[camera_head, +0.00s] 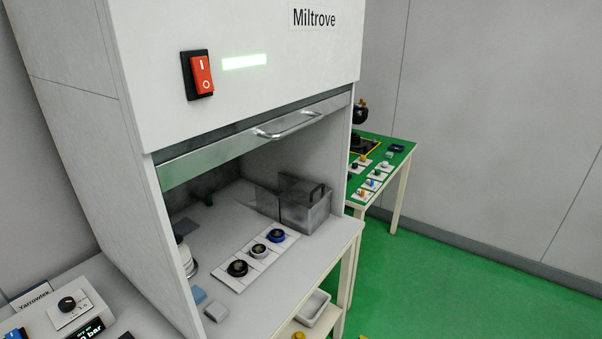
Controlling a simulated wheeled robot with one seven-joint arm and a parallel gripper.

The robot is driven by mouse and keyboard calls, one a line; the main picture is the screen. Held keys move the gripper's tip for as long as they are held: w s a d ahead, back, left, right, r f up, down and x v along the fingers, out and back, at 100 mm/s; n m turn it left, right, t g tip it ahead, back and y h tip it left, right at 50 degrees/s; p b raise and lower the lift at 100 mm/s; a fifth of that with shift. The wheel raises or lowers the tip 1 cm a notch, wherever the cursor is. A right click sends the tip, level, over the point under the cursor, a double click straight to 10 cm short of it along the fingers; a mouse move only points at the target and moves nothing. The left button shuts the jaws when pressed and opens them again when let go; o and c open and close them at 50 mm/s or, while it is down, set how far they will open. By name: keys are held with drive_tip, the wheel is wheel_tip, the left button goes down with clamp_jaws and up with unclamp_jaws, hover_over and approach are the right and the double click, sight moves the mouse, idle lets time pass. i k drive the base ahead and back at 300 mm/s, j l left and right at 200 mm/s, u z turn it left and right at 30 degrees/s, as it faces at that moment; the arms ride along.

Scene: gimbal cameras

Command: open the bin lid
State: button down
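A grey box-shaped bin (305,212) stands on the worktop inside the white cabinet, near its right wall. A dark handle-like part (317,193) shows at its top right. A thin grey panel (267,202) stands out at its left side; I cannot tell whether this is the lid or whether the bin is open. My gripper is not in view.
The cabinet's metal sash (255,138) with a bar handle (290,125) is raised partway above the worktop. Knobs (258,250) sit on white plates in front of the bin. A white tray (313,308) is on the lower shelf. Green floor (450,290) is clear at right.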

sight(307, 194)
drive_tip(key=i+l+u, duration=0.15)
drive_tip(key=i+u, duration=0.2)
drive_tip(key=i+l+u, duration=0.7)
drive_tip(key=i+j, duration=0.05)
